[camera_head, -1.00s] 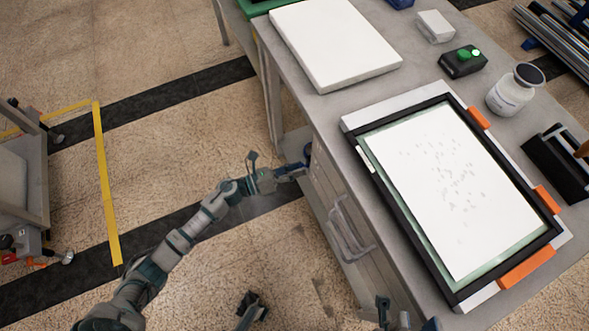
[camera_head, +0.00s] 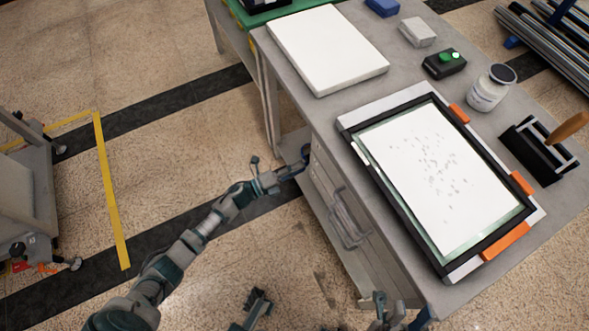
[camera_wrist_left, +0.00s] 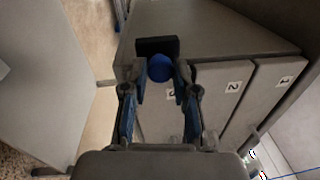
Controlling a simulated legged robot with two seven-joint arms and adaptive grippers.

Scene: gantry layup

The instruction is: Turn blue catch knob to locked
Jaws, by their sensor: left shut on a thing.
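The blue catch knob (camera_wrist_left: 160,68) is round and sits in front of a black plate (camera_wrist_left: 157,46) at the end of the grey drawer cabinet (camera_wrist_left: 215,100). In the left wrist view my left gripper (camera_wrist_left: 159,72) has its two fingertips closed on either side of the knob. In the head view my left gripper (camera_head: 300,172) reaches the cabinet's left end below the bench top, where a small blue part (camera_head: 305,151) shows. The knob's pointer or lock marking cannot be made out. My right gripper (camera_head: 403,312) is at the bottom edge, partly cut off, its fingers apart and empty.
The grey bench (camera_head: 305,95) carries a black-framed tray (camera_head: 395,205) with a white sheet, a white slab (camera_head: 328,50), a jar (camera_head: 490,90) and a black button box (camera_head: 445,63). A trolley (camera_head: 25,190) stands at left.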

